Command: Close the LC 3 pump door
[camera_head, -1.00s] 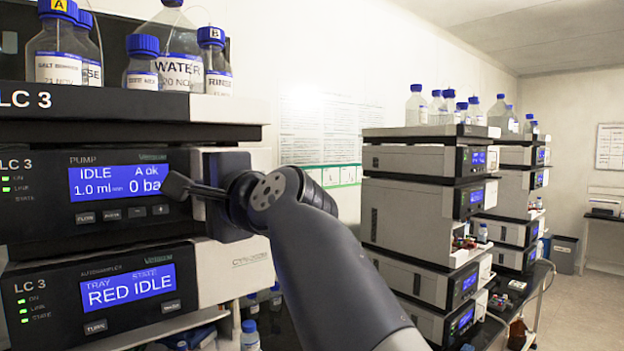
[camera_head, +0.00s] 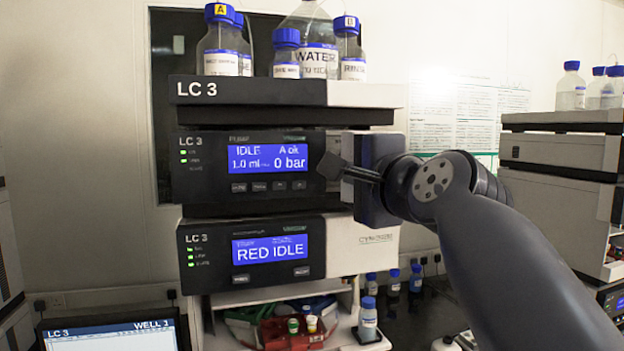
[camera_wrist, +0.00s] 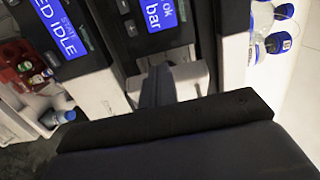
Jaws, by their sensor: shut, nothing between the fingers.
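The LC 3 pump (camera_head: 215,170) is the upper module with a blue screen reading IDLE and 0 bar. Its dark front panel, which carries the screen, looks about in line with the autosampler front below; I cannot tell whether a gap remains at its edge. My gripper (camera_head: 333,168) is shut and empty. Its tips are in front of the panel's right edge, right of the screen; I cannot tell if they touch it. My wrist hides much of the pale part of the pump on the right. The wrist view shows the pump screen (camera_wrist: 158,14) tilted near the top.
The LC 3 autosampler (camera_head: 205,255) sits directly below the pump. Blue-capped bottles, including WATER (camera_head: 316,60), stand on top of the stack. Another instrument stack (camera_head: 550,185) stands at right, with a passage between.

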